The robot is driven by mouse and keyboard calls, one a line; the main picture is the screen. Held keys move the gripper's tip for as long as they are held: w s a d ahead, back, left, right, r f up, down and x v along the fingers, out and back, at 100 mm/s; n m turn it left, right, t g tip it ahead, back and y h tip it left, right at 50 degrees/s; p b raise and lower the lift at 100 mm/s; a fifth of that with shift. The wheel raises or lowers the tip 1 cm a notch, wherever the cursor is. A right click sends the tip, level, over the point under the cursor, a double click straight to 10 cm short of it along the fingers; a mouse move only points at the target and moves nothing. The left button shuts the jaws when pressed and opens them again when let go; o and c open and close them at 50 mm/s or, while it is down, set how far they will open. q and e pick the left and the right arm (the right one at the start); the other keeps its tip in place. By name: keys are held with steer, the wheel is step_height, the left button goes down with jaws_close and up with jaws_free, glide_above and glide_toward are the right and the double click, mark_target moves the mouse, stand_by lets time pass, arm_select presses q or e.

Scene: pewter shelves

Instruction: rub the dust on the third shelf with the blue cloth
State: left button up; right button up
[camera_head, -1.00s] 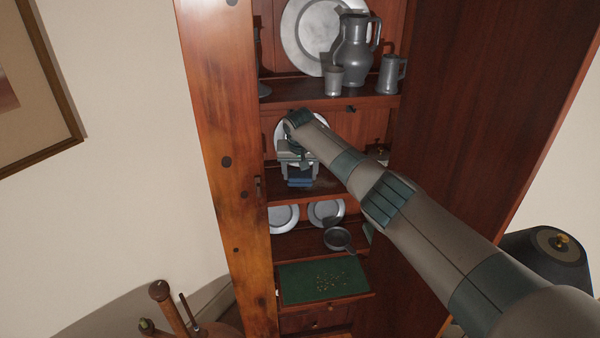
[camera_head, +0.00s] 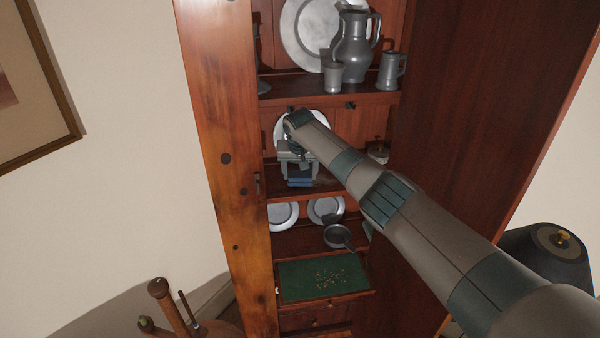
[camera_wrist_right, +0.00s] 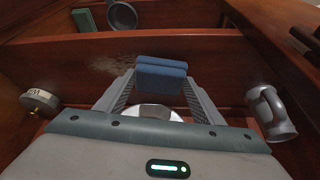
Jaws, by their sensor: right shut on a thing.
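The blue cloth (camera_head: 300,182) is a folded pad held in my right gripper (camera_head: 298,168). In the right wrist view the cloth (camera_wrist_right: 161,78) sits between the two fingertips of the shut gripper (camera_wrist_right: 160,84). The gripper is inside the cabinet, over the shelf (camera_head: 333,187) below the row with the jug. In the wrist view a pale dust patch (camera_wrist_right: 112,63) lies on the shelf board, just left of the cloth. I cannot tell whether the cloth touches the board. In the head view the arm and gripper hide much of this shelf. My left gripper is not in view.
In the wrist view a round tin (camera_wrist_right: 38,100) is left of the gripper and a pewter tankard (camera_wrist_right: 270,112) right. A plate (camera_head: 287,124) stands behind the gripper. A jug (camera_head: 354,48) stands above; a pan (camera_head: 338,236) lies below. Cabinet sides confine the arm.

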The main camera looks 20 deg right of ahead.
mark_target(310, 174)
steer(key=shift+f, duration=0.45)
steer(key=shift+d+r+p, duration=0.15)
steer(key=shift+d+p, duration=0.25)
steer(key=shift+d, duration=0.35)
steer(key=shift+s+d, duration=0.15)
steer(key=shift+d, duration=0.7)
steer(key=shift+d, duration=0.1)
steer(key=shift+s+d+f, duration=0.1)
steer(key=shift+s+d, duration=0.05)
steer(key=shift+d, duration=0.6)
steer(key=shift+s+d+f, duration=0.1)
steer(key=shift+d, duration=0.6)
steer(key=shift+d, duration=0.1)
steer(key=shift+s+d, duration=0.15)
steer(key=shift+d, duration=0.6)
steer(key=shift+s+d, duration=0.1)
steer(key=shift+d, duration=0.65)
